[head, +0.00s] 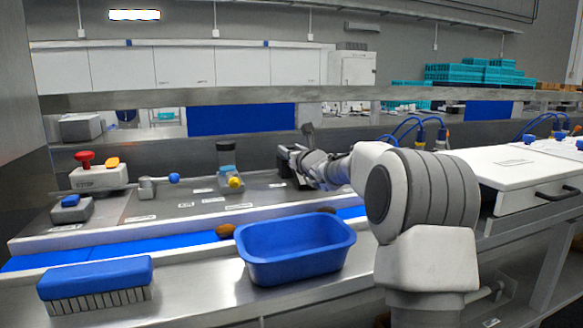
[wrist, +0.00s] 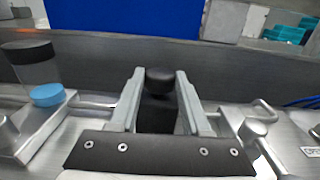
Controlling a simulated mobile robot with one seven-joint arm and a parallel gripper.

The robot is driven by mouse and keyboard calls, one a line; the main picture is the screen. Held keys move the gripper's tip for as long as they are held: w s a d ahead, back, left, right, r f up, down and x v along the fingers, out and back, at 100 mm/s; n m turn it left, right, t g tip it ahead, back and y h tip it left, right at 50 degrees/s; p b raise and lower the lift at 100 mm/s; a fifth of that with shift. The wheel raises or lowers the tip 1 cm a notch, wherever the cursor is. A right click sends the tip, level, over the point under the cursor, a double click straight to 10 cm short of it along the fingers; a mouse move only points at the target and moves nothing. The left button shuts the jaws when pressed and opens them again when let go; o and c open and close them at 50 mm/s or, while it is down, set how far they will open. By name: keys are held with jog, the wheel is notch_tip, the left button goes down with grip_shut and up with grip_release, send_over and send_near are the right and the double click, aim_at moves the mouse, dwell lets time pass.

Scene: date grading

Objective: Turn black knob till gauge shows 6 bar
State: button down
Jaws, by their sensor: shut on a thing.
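The black knob (wrist: 159,81) stands upright in the middle of the wrist view, with a dark body below it. My gripper (wrist: 160,90) has one grey finger on each side of the knob and is shut on it. In the head view my gripper (head: 303,165) is at the back of the worktop, right of the centre, and my arm hides most of the knob there. I cannot make out a gauge face or a reading in either view.
A clear cup with a black lid (wrist: 27,50) and a blue disc (wrist: 47,95) stand left of my gripper. A blue tub (head: 295,250), a blue brush (head: 95,283) and a red stop button (head: 85,157) are toward the front and left. A white lidded box (head: 515,165) is at the right.

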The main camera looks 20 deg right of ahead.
jog(key=shift+a+f+m+h+b, duration=0.3)
jog(key=shift+h+b, duration=0.35)
jog(key=shift+b, duration=1.2)
jog(key=shift+f+m+h+b, duration=0.1)
jog(key=shift+m+h+b, duration=0.45)
jog(key=shift+b, duration=1.3)
jog(key=h+b, duration=0.1)
jog(key=b, duration=0.1)
jog(key=m+b, duration=0.1)
jog(key=b, duration=0.1)
jog(key=shift+r+h+b, duration=0.25)
jog(key=shift+h+b, duration=0.15)
jog(key=shift+r+b, duration=0.25)
jog(key=shift+b, duration=0.2)
jog(key=shift+c, duration=1.8)
grip_release()
jog(key=shift+s, duration=0.1)
jog(key=b+v, duration=0.2)
jog(key=v, duration=0.3)
jog(key=b+v, duration=0.1)
jog(key=v, duration=0.5)
jog(key=b+v, duration=0.2)
jog(key=v, duration=0.4)
jog(key=shift+a+r+b, duration=0.25)
jog(key=shift+b, duration=0.05)
